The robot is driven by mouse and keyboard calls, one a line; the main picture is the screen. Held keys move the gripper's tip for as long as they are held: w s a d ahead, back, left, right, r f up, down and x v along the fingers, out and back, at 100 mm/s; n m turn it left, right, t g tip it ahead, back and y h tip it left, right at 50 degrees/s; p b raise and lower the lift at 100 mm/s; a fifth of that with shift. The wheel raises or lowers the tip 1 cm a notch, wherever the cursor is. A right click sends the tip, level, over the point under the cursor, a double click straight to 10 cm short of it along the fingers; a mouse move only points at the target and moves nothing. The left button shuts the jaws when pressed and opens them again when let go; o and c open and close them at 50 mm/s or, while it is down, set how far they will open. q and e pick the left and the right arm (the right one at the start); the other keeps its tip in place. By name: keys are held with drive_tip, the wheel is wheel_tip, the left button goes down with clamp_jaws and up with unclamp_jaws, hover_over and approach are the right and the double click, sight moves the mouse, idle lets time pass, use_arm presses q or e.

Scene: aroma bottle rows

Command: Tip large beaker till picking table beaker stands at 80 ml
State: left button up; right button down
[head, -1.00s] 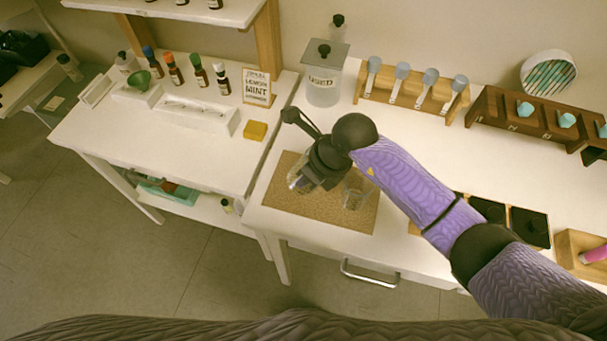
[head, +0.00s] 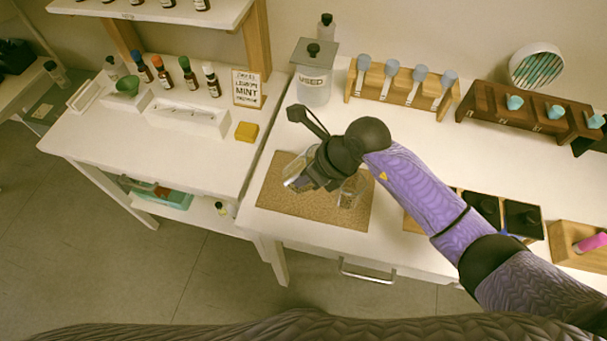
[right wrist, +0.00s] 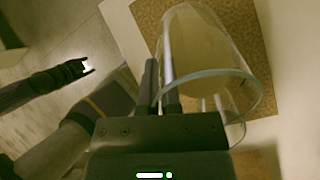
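The large clear beaker (head: 299,179) is held tilted above the cork mat (head: 300,212). My right gripper (head: 318,178) is shut on its side. In the right wrist view the large beaker (right wrist: 205,45) fills the upper middle, its rim toward the camera, beside the two dark fingers (right wrist: 161,85). The smaller table beaker (head: 351,191) stands on the mat just right of the gripper. Part of a second glass rim (right wrist: 236,130) shows below the large one. Liquid levels cannot be read. A dark forked part at the left of the wrist view may be my left gripper (right wrist: 84,68).
A lidded USED jar (head: 313,86) stands behind the mat. A wooden rack (head: 402,90) and a dark rack (head: 535,115) line the back right. The mat's front part is clear.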

use_arm(q)
drive_tip(key=shift+a, duration=0.15)
use_arm(e)
drive_tip(key=shift+r, duration=0.1)
use_arm(q)
drive_tip(key=shift+a, duration=0.25)
use_arm(e)
drive_tip(key=shift+d+r, duration=0.1)
drive_tip(key=shift+d, duration=0.05)
use_arm(q)
drive_tip(key=shift+d, duration=0.45)
use_arm(e)
drive_tip(key=shift+s+d+r+y, duration=0.1)
drive_tip(key=shift+d+r+y, duration=0.2)
drive_tip(key=shift+r+y, duration=0.15)
use_arm(q)
drive_tip(key=shift+f+b, duration=0.35)
use_arm(e)
drive_tip(key=shift+d+y, duration=0.1)
drive_tip(key=shift+y, duration=0.15)
use_arm(q)
drive_tip(key=shift+a, duration=0.15)
use_arm(e)
drive_tip(key=shift+r, duration=0.1)
drive_tip(key=shift+d+r+t+y, duration=0.1)
drive_tip(key=shift+t+y, duration=0.2)
use_arm(q)
drive_tip(key=shift+a+f+b, duration=0.3)
